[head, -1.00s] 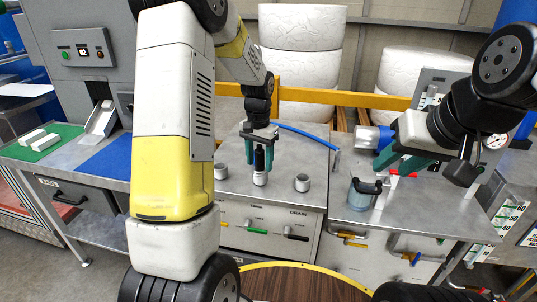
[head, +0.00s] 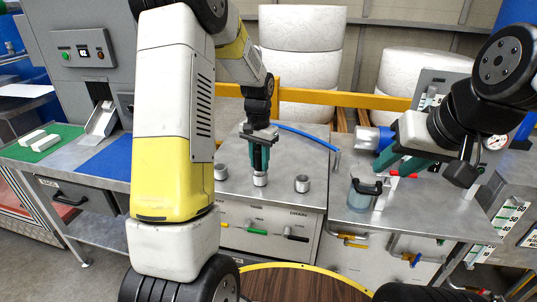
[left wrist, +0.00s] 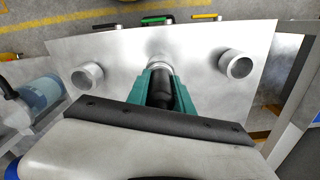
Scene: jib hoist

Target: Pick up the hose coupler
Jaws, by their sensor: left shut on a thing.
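The hose coupler (left wrist: 161,92) is a black cylinder between the two green fingers of my left gripper (left wrist: 160,80) in the left wrist view. In the head view my left gripper (head: 259,165) points down, shut on the coupler (head: 259,156), which is mostly covered by the fingers. Directly below is the middle metal port (head: 260,180), also seen at the fingertips in the left wrist view (left wrist: 158,61). I cannot tell whether the coupler is attached to it. My right gripper (head: 388,165), with green fingers, is over the right bench; its opening is unclear.
Two more metal ports stand on the steel bench (head: 240,205), one at left (head: 221,171) and one at right (head: 302,183). A blue hose (head: 305,134) runs behind my left gripper. A clear jar with a black handle (head: 362,196) stands on the right bench.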

